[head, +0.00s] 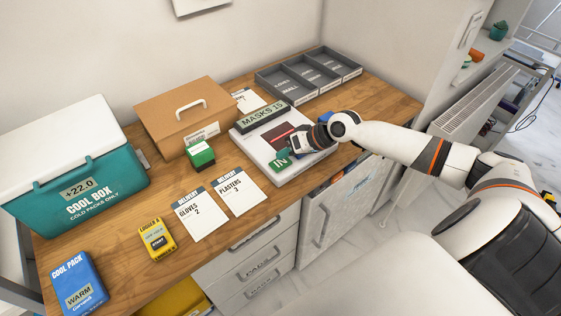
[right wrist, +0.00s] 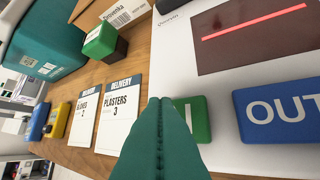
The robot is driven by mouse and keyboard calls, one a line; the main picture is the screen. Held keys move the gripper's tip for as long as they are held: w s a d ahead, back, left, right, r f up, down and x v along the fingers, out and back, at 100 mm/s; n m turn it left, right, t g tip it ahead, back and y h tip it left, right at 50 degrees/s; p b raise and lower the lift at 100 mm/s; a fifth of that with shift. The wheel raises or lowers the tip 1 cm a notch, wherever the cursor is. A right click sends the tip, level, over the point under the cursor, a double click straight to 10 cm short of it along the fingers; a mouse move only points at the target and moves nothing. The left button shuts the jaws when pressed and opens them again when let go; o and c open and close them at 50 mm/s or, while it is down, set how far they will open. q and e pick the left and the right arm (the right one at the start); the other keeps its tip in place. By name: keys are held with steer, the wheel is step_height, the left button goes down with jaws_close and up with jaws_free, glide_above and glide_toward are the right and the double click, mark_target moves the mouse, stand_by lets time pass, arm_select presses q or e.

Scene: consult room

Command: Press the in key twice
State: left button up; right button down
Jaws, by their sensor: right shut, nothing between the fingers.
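The green IN key (head: 281,161) is at the front left corner of a white counter unit (head: 251,153), whose display (head: 263,116) reads MASKS 15. My right gripper (head: 290,152) is shut and empty, its fingertips right at the IN key. In the right wrist view the shut teal fingers (right wrist: 160,104) cover part of the green key (right wrist: 198,118); I cannot tell whether they touch it. My left gripper is out of view.
Delivery cards for gloves (head: 199,215) and plasters (head: 241,191), a green-topped box (head: 201,155) and a cardboard box (head: 188,119) lie left of the unit. Grey trays (head: 308,75) stand behind. A yellow logger (head: 157,239), blue cool pack (head: 77,284) and teal cool box (head: 84,203) are further left.

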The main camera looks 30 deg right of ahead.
mark_target(285, 163)
steer(key=shift+f, duration=0.1)
steer(key=shift+f, duration=0.35)
steer(key=shift+f+b, duration=0.35)
steer(key=shift+f, duration=0.2)
stand_by(0.7)
steer(key=shift+r, duration=0.1)
steer(key=shift+r+p, duration=0.85)
steer(key=shift+p, duration=0.1)
step_height(285, 163, up, 5)
steer(key=p, duration=0.5)
steer(key=shift+r, duration=0.1)
stand_by(0.5)
